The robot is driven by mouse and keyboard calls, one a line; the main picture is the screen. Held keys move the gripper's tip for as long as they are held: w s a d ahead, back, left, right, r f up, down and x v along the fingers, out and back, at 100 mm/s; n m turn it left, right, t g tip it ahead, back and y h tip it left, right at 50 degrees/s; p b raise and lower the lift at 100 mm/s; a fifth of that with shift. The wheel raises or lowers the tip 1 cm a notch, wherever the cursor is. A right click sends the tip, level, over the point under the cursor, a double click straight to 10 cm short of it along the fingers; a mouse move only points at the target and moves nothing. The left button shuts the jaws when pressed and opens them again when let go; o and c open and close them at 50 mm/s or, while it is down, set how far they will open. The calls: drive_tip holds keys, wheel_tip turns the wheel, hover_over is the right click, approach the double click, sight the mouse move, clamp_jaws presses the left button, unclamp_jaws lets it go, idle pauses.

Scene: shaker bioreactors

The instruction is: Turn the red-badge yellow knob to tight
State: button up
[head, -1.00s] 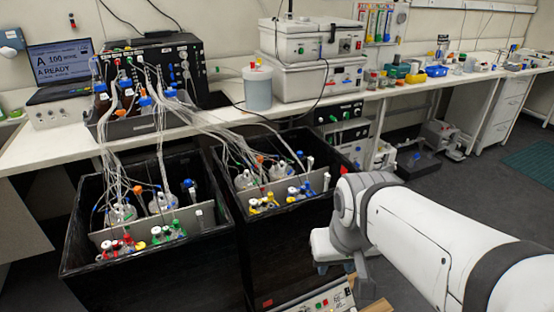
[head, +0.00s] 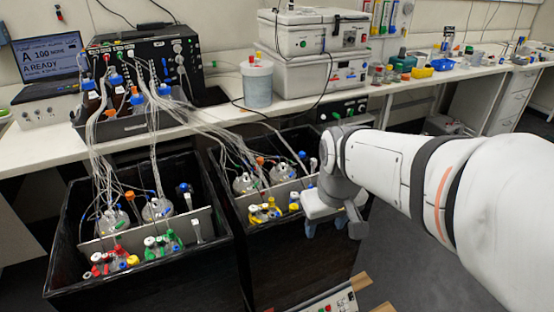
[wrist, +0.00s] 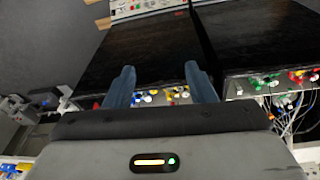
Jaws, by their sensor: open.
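A small yellow knob (head: 132,261) shows beside the red-marked cluster (head: 100,263) at the front of the left black box (head: 150,287). Its badge and turn position are too small to read. My gripper (head: 325,226) hangs over the right black box's front right side, well right of that knob and apart from it. In the wrist view, the two blue fingers of my gripper (wrist: 163,86) are spread with nothing held between them. Yellow and blue fittings (wrist: 170,96) show beyond the gap. The red cluster (wrist: 302,75) is at the far right there.
A yellow cluster (head: 262,213) sits in the right box, and a green one (head: 165,243) beside the red. Clear tubes (head: 95,140) drape from the black controller (head: 150,65) into both boxes. The box walls stand high around the fittings. Floor right of my arm is open.

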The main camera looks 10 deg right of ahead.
drive_tip(key=w+f+n, duration=0.2)
drive_tip(key=w+n, duration=0.2)
drive_tip(key=w, duration=0.8)
drive_tip(key=n+g, duration=0.2)
drive_tip(key=n, duration=0.6)
hover_over(294, 206)
wheel_tip(294, 206, down, 16)
drive_tip(key=shift+r, duration=0.1)
wheel_tip(294, 206, down, 8)
drive_tip(key=shift+w, duration=0.1)
